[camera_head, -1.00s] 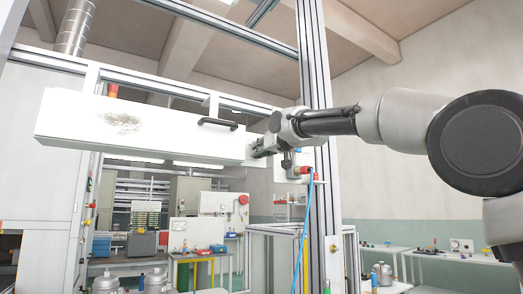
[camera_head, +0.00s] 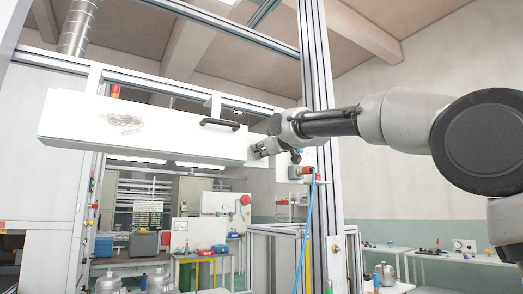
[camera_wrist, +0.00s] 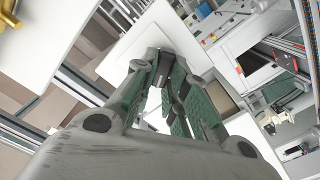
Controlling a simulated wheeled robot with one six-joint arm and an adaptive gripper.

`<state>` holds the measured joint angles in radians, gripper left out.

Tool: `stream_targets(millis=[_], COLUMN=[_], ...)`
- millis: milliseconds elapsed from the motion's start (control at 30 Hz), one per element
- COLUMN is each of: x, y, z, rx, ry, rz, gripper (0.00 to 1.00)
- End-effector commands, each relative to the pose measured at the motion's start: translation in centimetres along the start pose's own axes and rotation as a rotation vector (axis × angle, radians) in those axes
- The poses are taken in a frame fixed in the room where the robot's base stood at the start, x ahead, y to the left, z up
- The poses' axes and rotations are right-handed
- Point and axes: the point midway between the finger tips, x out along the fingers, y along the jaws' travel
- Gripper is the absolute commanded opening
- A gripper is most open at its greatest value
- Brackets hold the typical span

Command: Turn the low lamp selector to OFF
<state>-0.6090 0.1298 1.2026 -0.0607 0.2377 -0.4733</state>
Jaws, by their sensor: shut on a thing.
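My gripper (camera_head: 260,148) is at the right end of the long white box (camera_head: 150,132), which has a black bar handle on its front. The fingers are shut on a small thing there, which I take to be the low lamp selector.
A metal upright post (camera_head: 318,120) stands just behind my gripper. A red-topped button box (camera_head: 300,173) with a blue cable (camera_head: 308,225) sits below it. A yellow fitting (camera_wrist: 8,18) shows at the wrist view's upper left.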

Motion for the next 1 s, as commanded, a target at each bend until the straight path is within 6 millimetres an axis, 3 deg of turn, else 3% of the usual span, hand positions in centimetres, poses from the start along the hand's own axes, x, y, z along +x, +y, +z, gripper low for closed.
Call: stream_targets(millis=[400, 433, 533, 867, 1000], x=[0.3, 0.3, 0.2, 0.1, -1.2], y=[-0.2, -0.2, -0.2, -0.1, 0.0], z=[0.5, 0.5, 0.5, 0.2, 0.1], rx=[-0.008, -0.008, -0.008, -0.007, -0.006], ry=[-0.01, -0.009, -0.009, -0.005, -0.002], rz=[-0.004, -0.004, -0.004, -0.002, -0.001], gripper=[0.0, 0.2, 0.36, 0.36, 0.36])
